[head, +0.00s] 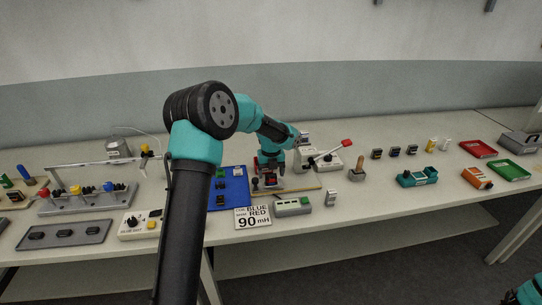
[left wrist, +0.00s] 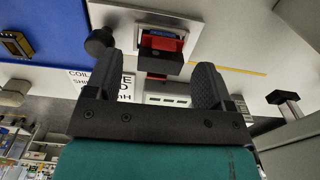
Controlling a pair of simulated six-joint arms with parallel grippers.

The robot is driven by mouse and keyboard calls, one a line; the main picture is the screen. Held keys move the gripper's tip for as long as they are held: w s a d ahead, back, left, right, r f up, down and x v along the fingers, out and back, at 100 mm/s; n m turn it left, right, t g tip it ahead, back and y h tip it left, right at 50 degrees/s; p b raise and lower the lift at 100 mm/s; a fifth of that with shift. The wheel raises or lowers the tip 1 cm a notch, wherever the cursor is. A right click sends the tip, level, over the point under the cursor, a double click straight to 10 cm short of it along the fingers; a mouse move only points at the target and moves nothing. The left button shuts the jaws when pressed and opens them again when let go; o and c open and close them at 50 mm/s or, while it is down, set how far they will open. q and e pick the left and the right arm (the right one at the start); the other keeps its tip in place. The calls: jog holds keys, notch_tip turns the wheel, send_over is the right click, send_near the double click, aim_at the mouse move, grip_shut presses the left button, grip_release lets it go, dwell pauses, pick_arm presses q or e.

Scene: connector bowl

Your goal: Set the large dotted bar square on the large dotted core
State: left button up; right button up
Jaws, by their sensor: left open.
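I see no grip on the block. The block looks like part of the core assembly on the pale board (left wrist: 222,30). The dots are too small to read, so I cannot tell the large dotted bar from the large dotted core. My gripper hides part of this assembly in the head view.
A card reading "90 mH" (head: 252,217) and a green-grey meter (head: 293,206) lie in front. The blue mat (head: 237,199) holds small parts. A black knob (left wrist: 98,42) stands close to the left finger in the wrist view. A red-handled switch (head: 347,143) stands right.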

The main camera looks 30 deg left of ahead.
pick_arm(q)
notch_tip(320, 180, up, 17)
dwell(0.5)
jog(key=shift+w+d, duration=0.1)
dwell(0.3)
